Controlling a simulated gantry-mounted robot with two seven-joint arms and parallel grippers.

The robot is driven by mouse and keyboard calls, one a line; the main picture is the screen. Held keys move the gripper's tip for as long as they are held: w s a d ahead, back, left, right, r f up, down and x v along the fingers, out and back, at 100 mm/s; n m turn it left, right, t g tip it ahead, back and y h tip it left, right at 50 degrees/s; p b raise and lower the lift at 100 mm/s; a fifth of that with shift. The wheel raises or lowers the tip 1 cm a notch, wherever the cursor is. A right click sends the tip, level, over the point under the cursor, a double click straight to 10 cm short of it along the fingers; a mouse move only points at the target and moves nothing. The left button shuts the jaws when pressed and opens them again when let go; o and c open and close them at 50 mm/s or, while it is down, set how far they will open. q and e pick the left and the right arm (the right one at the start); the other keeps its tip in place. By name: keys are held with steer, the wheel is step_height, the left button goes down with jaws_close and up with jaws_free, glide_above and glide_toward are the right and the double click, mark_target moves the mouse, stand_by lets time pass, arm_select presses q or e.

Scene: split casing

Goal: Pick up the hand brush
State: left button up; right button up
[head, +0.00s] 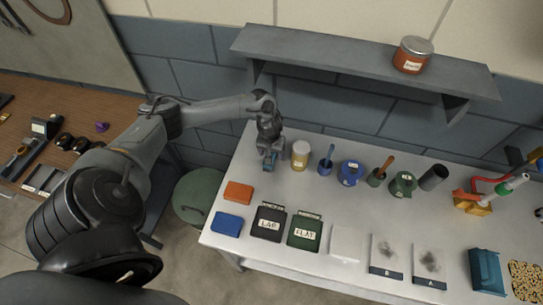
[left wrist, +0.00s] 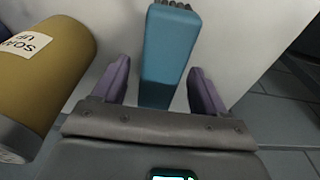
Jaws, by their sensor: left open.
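The hand brush (left wrist: 168,50) is blue with dark bristles at its far end in the left wrist view. In the head view a small blue part of it (head: 268,159) shows under my left gripper (head: 272,153), at the back left of the white table; the rest is hidden. My left gripper (left wrist: 160,78) is open. Its two purple fingers stand on either side of the brush's blue body, with a visible gap on each side. My right gripper is not in view.
A yellow jar (head: 300,155) stands close to the right of the gripper; it shows large in the left wrist view (left wrist: 42,65). A blue cup with a tool (head: 326,163) stands beyond it. Orange (head: 238,192) and blue (head: 227,222) blocks lie in front. A grey shelf (head: 350,62) hangs above.

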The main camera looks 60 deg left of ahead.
arm_select(q)
steer(key=c, duration=1.1)
steer(key=shift+s+d+r, duration=0.1)
steer(key=shift+d+r, duration=0.05)
steer(key=shift+r, duration=0.25)
step_height(320, 180, up, 7)
steer(key=shift+f+p, duration=0.15)
steer(key=shift+p, duration=0.4)
steer(key=shift+s+d+f+p, duration=0.15)
steer(key=shift+s+d+p, duration=0.45)
steer(key=shift+s+d, duration=2.9)
steer(key=shift+s+d+f+p, duration=0.1)
steer(key=shift+s+d+p, duration=0.45)
steer(key=shift+s+d, duration=2.9)
steer(key=shift+w+d, duration=0.1)
